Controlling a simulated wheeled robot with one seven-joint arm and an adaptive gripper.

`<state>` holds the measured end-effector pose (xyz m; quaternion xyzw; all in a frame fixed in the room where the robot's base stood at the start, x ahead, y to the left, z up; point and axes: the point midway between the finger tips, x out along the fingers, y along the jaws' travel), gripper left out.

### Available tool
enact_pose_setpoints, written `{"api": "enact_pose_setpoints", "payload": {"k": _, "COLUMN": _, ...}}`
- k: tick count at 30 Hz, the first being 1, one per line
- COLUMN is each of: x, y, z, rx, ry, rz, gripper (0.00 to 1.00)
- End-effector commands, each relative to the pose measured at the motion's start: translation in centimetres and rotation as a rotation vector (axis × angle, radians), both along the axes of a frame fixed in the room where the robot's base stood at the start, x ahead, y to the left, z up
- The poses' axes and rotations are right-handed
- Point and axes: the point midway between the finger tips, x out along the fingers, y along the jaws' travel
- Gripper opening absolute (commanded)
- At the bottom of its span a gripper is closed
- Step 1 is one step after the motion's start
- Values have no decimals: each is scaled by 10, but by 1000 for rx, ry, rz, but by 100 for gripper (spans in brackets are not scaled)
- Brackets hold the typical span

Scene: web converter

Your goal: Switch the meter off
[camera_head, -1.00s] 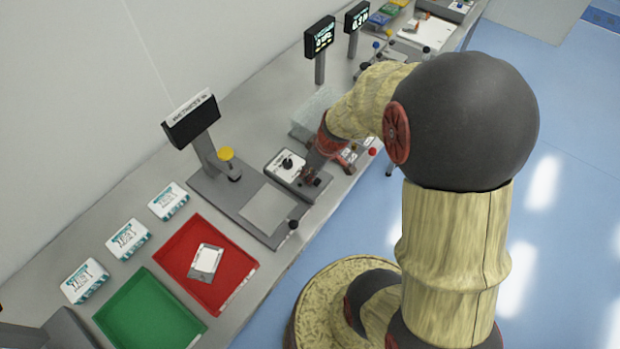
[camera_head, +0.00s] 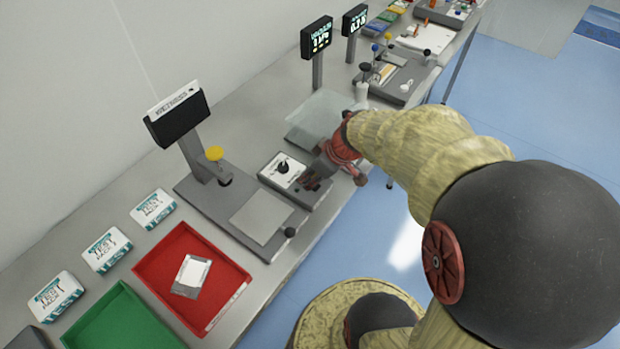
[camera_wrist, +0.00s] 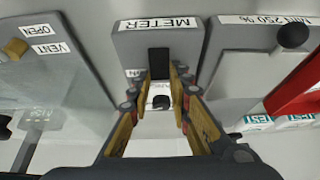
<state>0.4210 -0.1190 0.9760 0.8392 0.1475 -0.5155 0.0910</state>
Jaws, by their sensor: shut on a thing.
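The meter is a grey box (camera_wrist: 133,43) with a METER label in the wrist view. In the head view the meter shows a white face (camera_head: 284,167) with a round black knob (camera_head: 282,168). The knob (camera_wrist: 161,102) also shows between my fingers in the wrist view. A dark upright block (camera_wrist: 159,61) sits under the label, between my fingertips. My gripper (camera_head: 312,182) is low at the meter's right end. In the wrist view, my gripper (camera_wrist: 163,72) is closed around this dark part. The exact contact and the switch's position cannot be told.
Left of the meter is a grey station with a plate (camera_head: 262,217), a yellow knob (camera_head: 214,153) and a black display (camera_head: 182,120). A clear box (camera_head: 325,118) stands behind. A red tray (camera_head: 215,305) and a green tray (camera_head: 122,325) lie at the left.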

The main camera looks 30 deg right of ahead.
Motion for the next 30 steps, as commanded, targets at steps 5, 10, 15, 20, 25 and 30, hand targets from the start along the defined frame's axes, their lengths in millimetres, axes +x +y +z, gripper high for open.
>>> {"api": "enact_pose_setpoints", "payload": {"k": 5, "x": 0, "y": 0, "z": 0, "rx": -1, "ry": 0, "rz": 0, "gripper": 21}}
{"api": "enact_pose_setpoints", "payload": {"k": 10, "x": 0, "y": 0, "z": 0, "rx": 0, "ry": 1, "rz": 0, "gripper": 30}}
{"api": "enact_pose_setpoints", "payload": {"k": 15, "x": 0, "y": 0, "z": 0, "rx": 0, "ry": 1, "rz": 0, "gripper": 38}}
{"api": "enact_pose_setpoints", "payload": {"k": 20, "x": 0, "y": 0, "z": 0, "rx": 0, "ry": 1, "rz": 0, "gripper": 38}}
{"api": "enact_pose_setpoints", "payload": {"k": 25, "x": -1, "y": -1, "z": 4, "rx": 0, "ry": -1, "rz": 0, "gripper": 38}}
{"api": "enact_pose_setpoints", "payload": {"k": 30, "x": -11, "y": -5, "z": 26, "rx": -2, "ry": -4, "rz": -3, "gripper": 38}}
